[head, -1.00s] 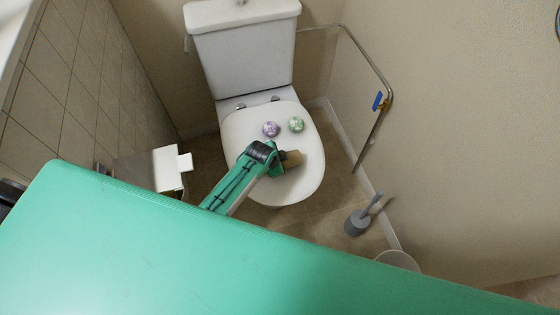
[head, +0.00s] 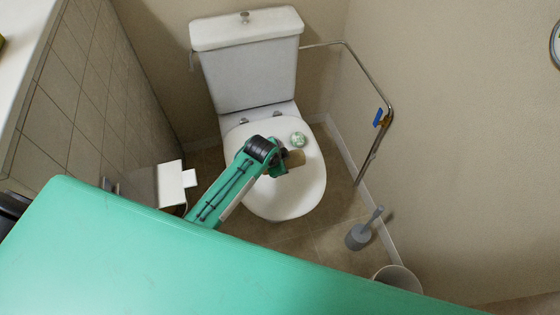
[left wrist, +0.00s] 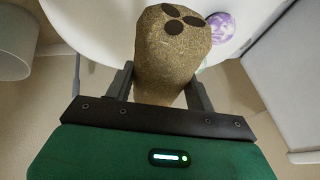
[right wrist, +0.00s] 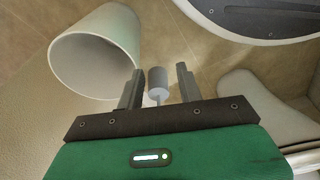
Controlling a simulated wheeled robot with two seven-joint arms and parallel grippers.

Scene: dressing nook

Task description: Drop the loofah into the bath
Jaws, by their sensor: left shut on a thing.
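The loofah (head: 295,158) is a tan-brown cylinder over the closed toilet lid in the head view. In the left wrist view the loofah (left wrist: 172,62) fills the space between the fingers, its dark-holed end pointing away. My left gripper (head: 281,163) is shut on it; its height above the lid is hard to judge. My right gripper (right wrist: 158,80) shows only in the right wrist view, with its fingers apart and nothing held. A white ledge above tiles (head: 18,55) is at the head view's upper left; I cannot tell whether it belongs to the bath.
A green ball (head: 298,139) lies on the toilet lid (head: 300,190); a purple ball (left wrist: 221,27) shows in the left wrist view. A paper holder (head: 172,183) is left of the toilet. A rail (head: 386,100), a brush (head: 359,236) and a bin (head: 398,277) are at right.

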